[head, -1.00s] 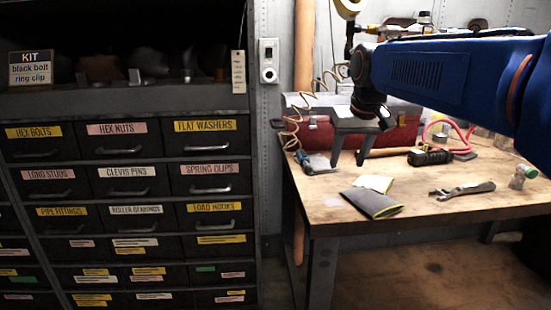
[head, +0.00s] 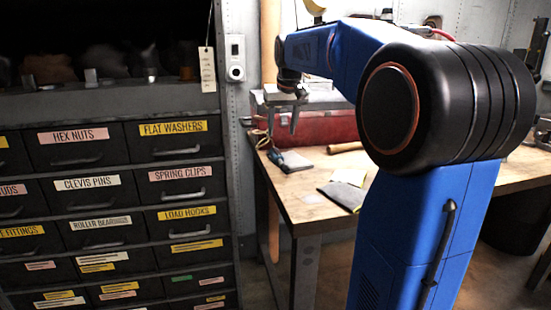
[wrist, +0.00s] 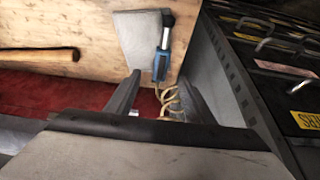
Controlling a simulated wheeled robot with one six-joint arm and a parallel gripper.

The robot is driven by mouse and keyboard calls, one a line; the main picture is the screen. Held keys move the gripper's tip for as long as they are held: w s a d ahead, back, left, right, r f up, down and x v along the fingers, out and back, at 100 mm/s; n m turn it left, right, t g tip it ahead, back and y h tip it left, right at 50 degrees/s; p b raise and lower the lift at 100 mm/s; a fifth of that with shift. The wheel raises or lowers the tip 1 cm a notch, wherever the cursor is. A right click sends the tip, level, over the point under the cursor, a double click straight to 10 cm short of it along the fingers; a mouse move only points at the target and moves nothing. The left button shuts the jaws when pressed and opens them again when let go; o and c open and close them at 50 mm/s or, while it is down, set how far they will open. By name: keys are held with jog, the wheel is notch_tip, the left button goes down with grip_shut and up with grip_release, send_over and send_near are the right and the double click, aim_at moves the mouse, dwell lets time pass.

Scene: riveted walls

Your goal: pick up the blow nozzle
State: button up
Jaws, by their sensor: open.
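The blow nozzle (head: 277,157), a small blue and dark tool, lies on the wooden bench near its left end. In the wrist view, the blow nozzle (wrist: 160,62) lies partly on a grey sheet, with a tan coiled hose (wrist: 168,100) at its near end. My gripper (head: 283,124) is open and empty, pointing down above the back left of the bench. In the wrist view, the fingers of my gripper (wrist: 159,77) stand either side of the hose, with the nozzle beyond the tips. The nozzle looks clear of both fingers.
A red toolbox (head: 325,127) stands at the back of the bench, below my gripper in the wrist view. A wooden handle (wrist: 40,62) and a grey folded pouch (head: 342,195) lie on the bench. The drawer cabinet (head: 110,175) stands close on the left.

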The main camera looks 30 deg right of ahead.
send_over(277, 153)
jog(key=s, duration=0.2)
notch_tip(277, 153, down, 6)
jog(key=shift+s+r, duration=0.15)
jog(key=shift+a+x, duration=0.15)
jog(key=shift+x, duration=1.15)
jog(key=shift+a+x, duration=0.1)
jog(key=shift+x, duration=1.2)
jog(key=shift+c, duration=0.5)
